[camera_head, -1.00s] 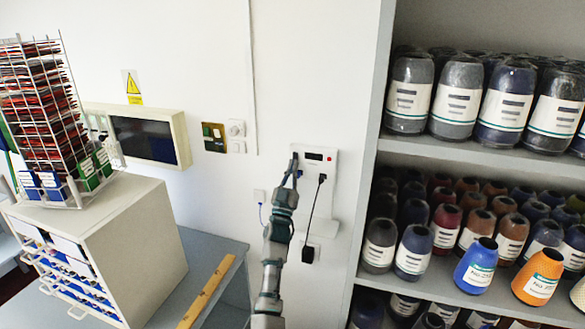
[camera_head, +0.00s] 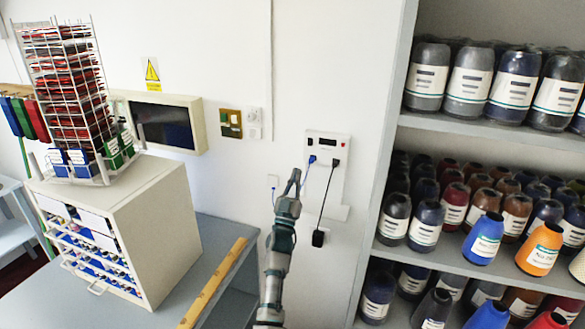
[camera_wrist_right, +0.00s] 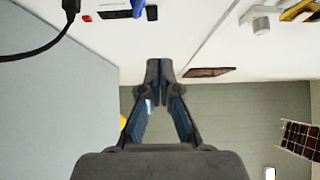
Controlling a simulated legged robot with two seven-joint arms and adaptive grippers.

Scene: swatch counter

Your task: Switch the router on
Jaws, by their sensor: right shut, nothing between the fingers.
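The router (camera_head: 341,172) is a white panel on the wall. It has a dark display (camera_head: 327,142), a small red spot (camera_head: 344,144) beside it, a blue plug (camera_head: 312,159) and a black plug (camera_head: 336,162). The red spot (camera_wrist_right: 87,18) and blue plug (camera_wrist_right: 138,8) also show at the top of the right wrist view. My right gripper (camera_head: 297,173) is shut and empty, just below and left of the blue plug; whether it touches anything is unclear. Its closed fingertips show in the right wrist view (camera_wrist_right: 160,66). My left gripper is out of view.
A black cable (camera_head: 326,200) runs to a lower adapter (camera_head: 318,238). Shelves (camera_head: 470,130) of yarn cones stand close on the right. A drawer cabinet (camera_head: 160,215) with a swatch rack stands on the grey counter (camera_head: 215,240) at left, with a yellow strip (camera_head: 215,280).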

